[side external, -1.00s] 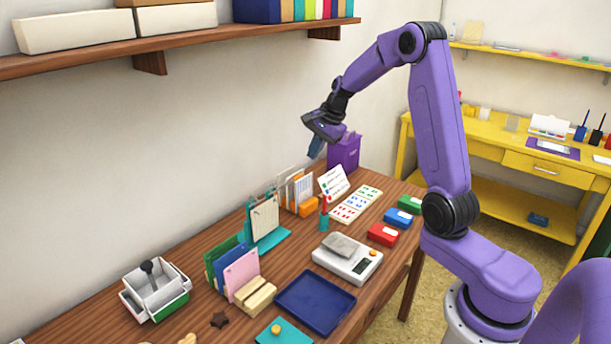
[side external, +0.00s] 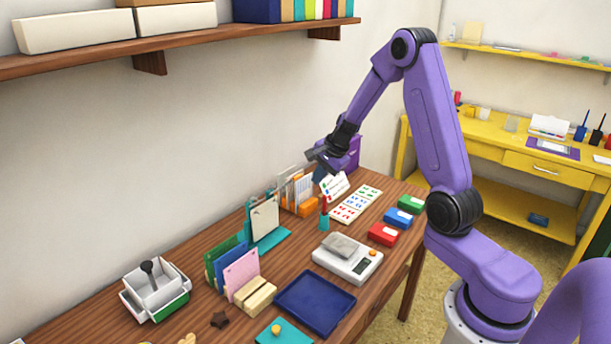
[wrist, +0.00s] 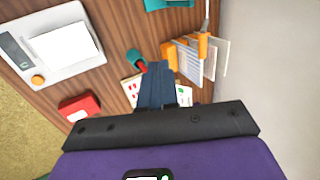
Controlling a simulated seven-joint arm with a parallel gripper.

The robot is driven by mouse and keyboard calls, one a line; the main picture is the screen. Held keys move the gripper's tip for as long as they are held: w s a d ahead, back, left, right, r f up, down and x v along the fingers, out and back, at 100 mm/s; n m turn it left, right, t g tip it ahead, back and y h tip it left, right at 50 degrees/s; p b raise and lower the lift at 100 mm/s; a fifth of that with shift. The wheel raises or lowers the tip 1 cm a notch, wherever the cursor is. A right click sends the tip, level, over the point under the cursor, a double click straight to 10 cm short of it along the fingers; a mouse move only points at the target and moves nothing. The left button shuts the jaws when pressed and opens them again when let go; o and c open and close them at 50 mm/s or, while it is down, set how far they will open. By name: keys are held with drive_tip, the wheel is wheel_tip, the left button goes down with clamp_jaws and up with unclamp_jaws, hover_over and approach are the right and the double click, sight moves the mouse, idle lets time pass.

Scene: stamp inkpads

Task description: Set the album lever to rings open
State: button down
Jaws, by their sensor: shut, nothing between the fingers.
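My gripper (side external: 319,171) is shut and empty, with its blue fingers pointing down near the far end of the table. It also shows in the wrist view (wrist: 156,72). It is above and just right of an orange holder (side external: 308,208) with upright clear and white sheets, which shows right of the fingers in the wrist view (wrist: 169,54). A teal stand (side external: 272,240) with rings along its top and a hanging cream page stands left of the holder. I cannot tell for sure which of these is the album, and no lever is clear.
A teal pot (side external: 324,224) with a red-topped tool stands near the gripper. A stamp sheet (side external: 356,205), red inkpad (side external: 383,234), blue inkpad (side external: 398,218), green inkpad (side external: 411,204) and scale (side external: 350,263) lie rightward.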

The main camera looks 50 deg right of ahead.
drive_tip(key=w, duration=0.1)
drive_tip(key=w+f, duration=0.1)
drive_tip(key=w, duration=0.3)
drive_tip(key=shift+f, duration=0.3)
drive_tip(key=shift+w, duration=0.1)
drive_tip(key=shift+w+r, duration=0.65)
drive_tip(key=shift+w, duration=0.2)
drive_tip(key=shift+w+a+r, duration=0.1)
drive_tip(key=shift+a+r, duration=0.05)
drive_tip(key=shift+r, duration=0.65)
